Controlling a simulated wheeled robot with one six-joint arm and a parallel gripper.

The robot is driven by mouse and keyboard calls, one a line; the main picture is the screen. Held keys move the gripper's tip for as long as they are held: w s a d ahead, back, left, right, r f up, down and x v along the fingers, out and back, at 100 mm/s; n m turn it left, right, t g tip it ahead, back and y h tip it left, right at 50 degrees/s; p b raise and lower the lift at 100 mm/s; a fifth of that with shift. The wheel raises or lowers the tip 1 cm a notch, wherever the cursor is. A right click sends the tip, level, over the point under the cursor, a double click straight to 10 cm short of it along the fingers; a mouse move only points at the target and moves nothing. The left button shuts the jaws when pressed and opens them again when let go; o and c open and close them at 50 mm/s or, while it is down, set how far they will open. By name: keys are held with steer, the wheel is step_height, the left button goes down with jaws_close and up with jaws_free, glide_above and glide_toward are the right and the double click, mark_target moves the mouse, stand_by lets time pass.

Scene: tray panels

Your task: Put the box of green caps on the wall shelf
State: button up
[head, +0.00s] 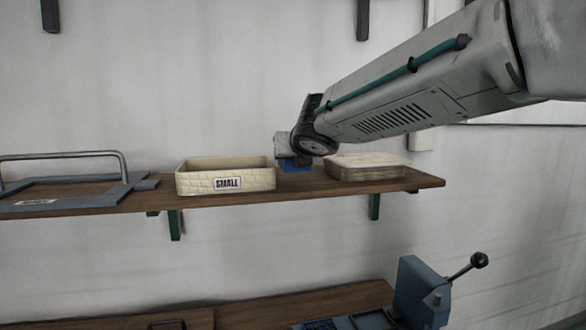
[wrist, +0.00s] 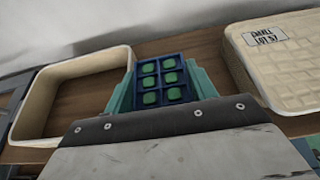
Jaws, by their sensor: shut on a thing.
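The box of green caps (wrist: 160,81) is a small dark blue tray with green caps in rows. My gripper (wrist: 163,84) has its teal fingers closed on the box's two sides. In the head view the blue box (head: 294,164) shows low under my gripper, at the wall shelf (head: 300,183), in the gap between a cream bin and a lidded box. I cannot tell whether its underside touches the wood. My wrist hides part of it.
An open cream bin (head: 224,182) labelled SMALL stands left of the gap. A lidded cream box (head: 366,168) stands close on the right. A grey frame with a handle (head: 75,190) lies farther left. A blue lever device (head: 424,290) is on the bench below.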

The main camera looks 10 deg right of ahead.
mark_target(293, 168)
steer(key=shift+f, duration=1.7)
steer(key=shift+f, duration=0.15)
steer(key=o, duration=0.8)
